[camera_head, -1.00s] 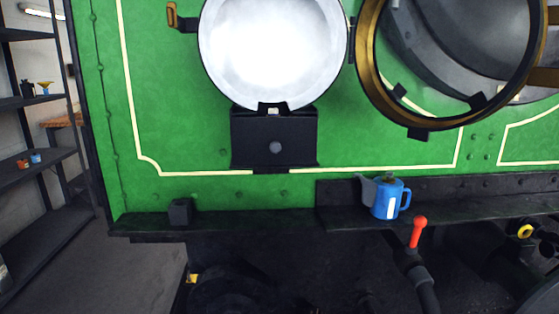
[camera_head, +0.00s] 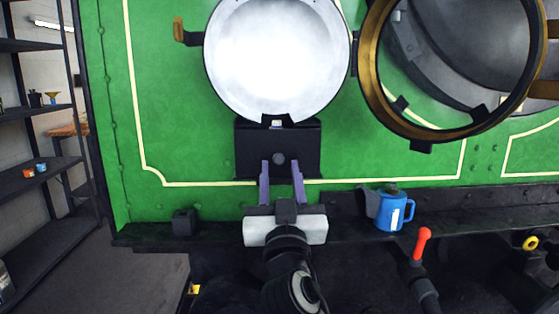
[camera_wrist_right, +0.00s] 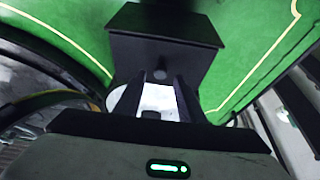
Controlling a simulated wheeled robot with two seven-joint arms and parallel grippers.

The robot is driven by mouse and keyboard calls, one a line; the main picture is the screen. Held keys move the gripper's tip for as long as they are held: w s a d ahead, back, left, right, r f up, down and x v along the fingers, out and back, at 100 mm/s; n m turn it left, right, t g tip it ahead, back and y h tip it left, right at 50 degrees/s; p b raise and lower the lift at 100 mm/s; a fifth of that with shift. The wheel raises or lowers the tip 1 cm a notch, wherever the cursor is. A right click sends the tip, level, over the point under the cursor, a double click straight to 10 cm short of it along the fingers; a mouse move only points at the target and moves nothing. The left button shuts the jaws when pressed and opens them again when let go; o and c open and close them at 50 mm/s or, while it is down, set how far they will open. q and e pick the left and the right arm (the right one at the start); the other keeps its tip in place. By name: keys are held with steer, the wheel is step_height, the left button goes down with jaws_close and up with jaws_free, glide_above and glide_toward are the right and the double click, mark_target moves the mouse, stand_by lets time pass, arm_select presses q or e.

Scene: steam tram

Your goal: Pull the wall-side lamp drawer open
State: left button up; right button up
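The lamp drawer is a black box front (camera_head: 250,150) under the round white lamp (camera_head: 277,60) on the green wall. Its small round grey knob (camera_head: 278,158) sits in the middle of the front; the knob also shows in the right wrist view (camera_wrist_right: 160,74). The drawer looks shut. My right gripper (camera_head: 281,172) points at the drawer from below and in front. Its two fingers are apart, on either side of the knob's line, and nothing is held. I cannot tell whether the tips reach the knob. My left gripper is not in view.
A blue jug (camera_head: 391,210) stands on the dark ledge (camera_head: 345,226) at right, with a red-handled lever (camera_head: 422,243) below it. A small black block (camera_head: 184,222) is on the ledge at left. An open brass-rimmed round door (camera_head: 372,80) hangs at upper right.

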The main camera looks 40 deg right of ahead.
mark_target(278, 147)
steer(key=shift+x, duration=0.9)
steer(key=shift+w, duration=0.2)
